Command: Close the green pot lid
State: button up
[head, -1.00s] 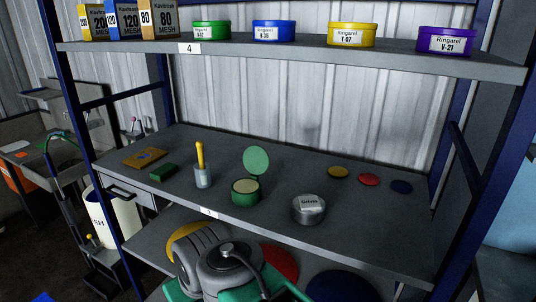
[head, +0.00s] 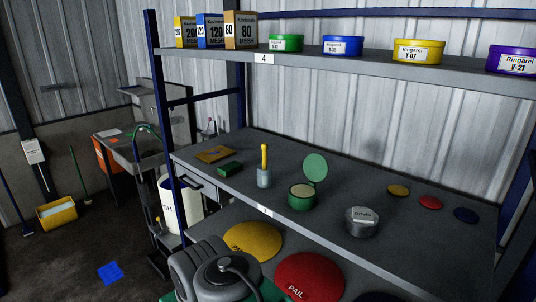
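The green pot (head: 302,201) stands on the middle shelf, near its front edge. Its green lid (head: 315,167) is raised open, tilted up behind the pot, with its round face towards me. The pot's pale contents show at the top. My gripper is not in view. Only a grey and green part of my arm shows at the bottom of the picture, below and to the left of the pot.
A cup with a yellow-handled tool (head: 264,170) stands left of the pot, and a grey tin (head: 362,222) right of it. A green block (head: 230,169) lies further left. Yellow, red and blue discs (head: 430,202) lie at right. The upper shelf (head: 390,76) overhangs behind.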

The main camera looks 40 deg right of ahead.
aim_at(316, 166)
jog(key=u, duration=0.45)
jog(key=i, duration=2.35)
jog(key=z, duration=1.45)
jog(key=i, duration=0.75)
jog(key=z, duration=0.85)
